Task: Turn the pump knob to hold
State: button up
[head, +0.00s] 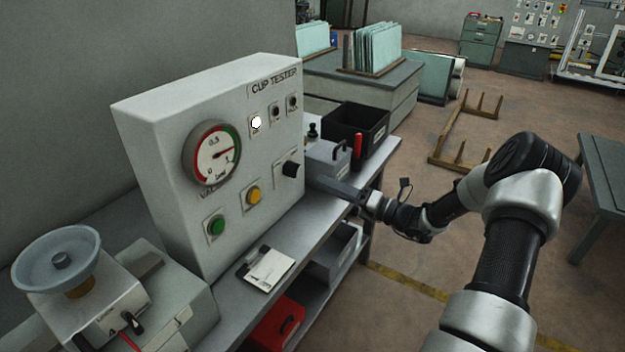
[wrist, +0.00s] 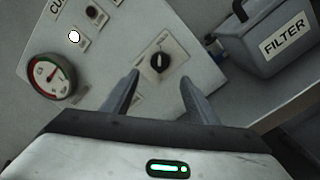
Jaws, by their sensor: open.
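The pump knob (head: 290,169) is a black rotary knob on the front of the white cup tester box (head: 150,125), right of the yellow button. In the wrist view the knob (wrist: 159,63) shows on its light plate, with a pale pointer mark. I cannot read the labels around it. My gripper (head: 318,182) is at the right of the panel in the head view. In the wrist view my gripper's two fingers (wrist: 160,88) are spread apart, one to each side below the knob. The gripper is open and empty, apart from the knob.
A dial gauge (head: 212,154), a green button (head: 215,226), a yellow button (head: 253,195) and a lit white lamp (head: 256,122) are on the panel. A grey filter box (wrist: 265,40) stands right of the tester. A notepad (head: 266,269) lies on the bench in front.

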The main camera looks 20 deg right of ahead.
jog(key=v, duration=0.7)
dwell(0.4)
